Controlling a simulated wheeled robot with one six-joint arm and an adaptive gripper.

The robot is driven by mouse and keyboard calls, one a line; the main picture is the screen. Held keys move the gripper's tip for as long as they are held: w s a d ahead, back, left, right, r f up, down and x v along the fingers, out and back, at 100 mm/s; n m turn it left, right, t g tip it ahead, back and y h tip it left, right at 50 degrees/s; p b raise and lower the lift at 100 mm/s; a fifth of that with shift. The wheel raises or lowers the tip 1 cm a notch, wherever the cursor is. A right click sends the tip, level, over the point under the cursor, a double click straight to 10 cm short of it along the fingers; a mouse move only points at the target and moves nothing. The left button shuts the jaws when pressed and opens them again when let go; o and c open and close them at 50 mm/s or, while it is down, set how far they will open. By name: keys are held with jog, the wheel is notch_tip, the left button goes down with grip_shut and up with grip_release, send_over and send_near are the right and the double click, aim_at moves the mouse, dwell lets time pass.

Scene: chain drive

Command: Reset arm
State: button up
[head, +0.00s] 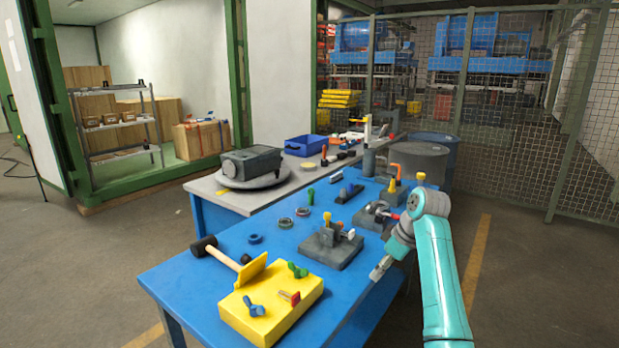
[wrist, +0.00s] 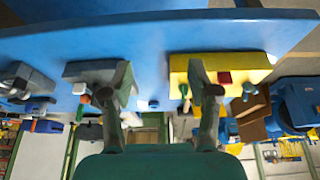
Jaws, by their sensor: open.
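My gripper (head: 380,270) is at the right edge of the blue table (head: 185,268) in the head view, just right of a grey fixture block (head: 331,249). In the wrist view my gripper (wrist: 163,88) has its two fingers wide apart with nothing between them. That view looks upside down. The yellow block (wrist: 240,64) shows behind the right finger, and the grey fixture block (wrist: 92,72) behind the left one. My teal arm reaches in from the lower right of the head view. Whether a finger touches the table edge is unclear.
The yellow block (head: 272,305) carries small coloured knobs at the front. A mallet (head: 222,253) lies behind it. More grey fixtures (head: 374,217) stand farther back along the right edge. A grey table with a motor-like box (head: 250,162) adjoins behind. Open floor lies right of the blue table.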

jog(key=s+a+f+m+t, duration=0.15)
jog(key=s+f, duration=0.25)
jog(key=f, duration=0.8)
jog(key=s+f+m+t, duration=0.2)
jog(key=s+f, duration=0.3)
jog(key=f, duration=0.7)
jog(key=s+f+m+t+h, duration=0.1)
jog(key=s+f+m, duration=0.1)
jog(key=s+f, duration=0.6)
jog(key=s+f+m+t+h, duration=0.1)
jog(key=s+f, duration=0.4)
jog(key=s, duration=0.6)
jog(key=s+r+m+t+h, duration=0.1)
jog(key=s+r+m+t, duration=0.25)
jog(key=s, duration=1.85)
jog(key=s+r+t, duration=0.3)
jog(key=s+r, duration=1.3)
jog(key=r, duration=0.3)
jog(key=shift+d+r+m+h, duration=0.3)
jog(key=shift+d+r, duration=0.1)
